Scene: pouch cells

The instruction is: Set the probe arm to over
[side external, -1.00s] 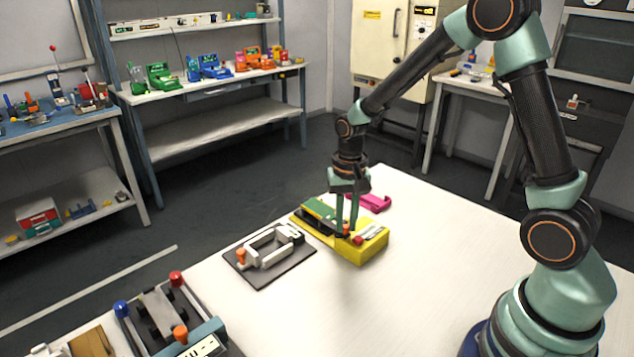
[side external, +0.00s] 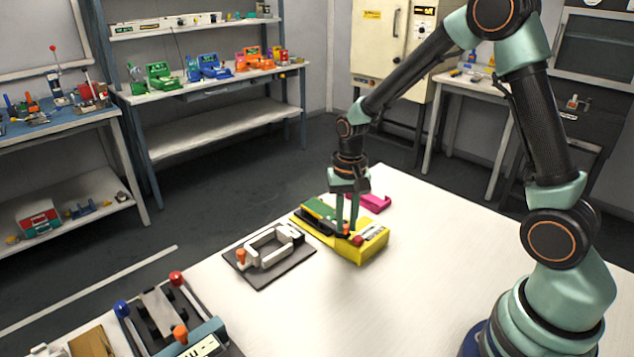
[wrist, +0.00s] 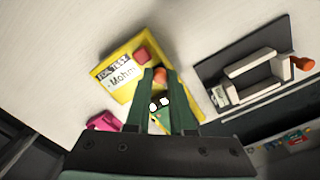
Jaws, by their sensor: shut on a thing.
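The yellow tester (side external: 362,249) stands on the white table, and it also shows in the wrist view (wrist: 118,55). It has a green panel (side external: 320,211), a red block (side external: 358,241) and a label reading mohm. My gripper (side external: 347,229) points down over the tester, its fingers closed around an orange knob (wrist: 160,76), which I take to be on the probe arm. The fingers hide much of the arm, so I cannot tell its exact angle.
A dark plate with a white frame clamp and orange knob (side external: 268,256) lies left of the tester. A magenta part (side external: 376,202) lies behind it. A fixture with red and blue knobs (side external: 160,315) stands front left. The table's front middle is clear.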

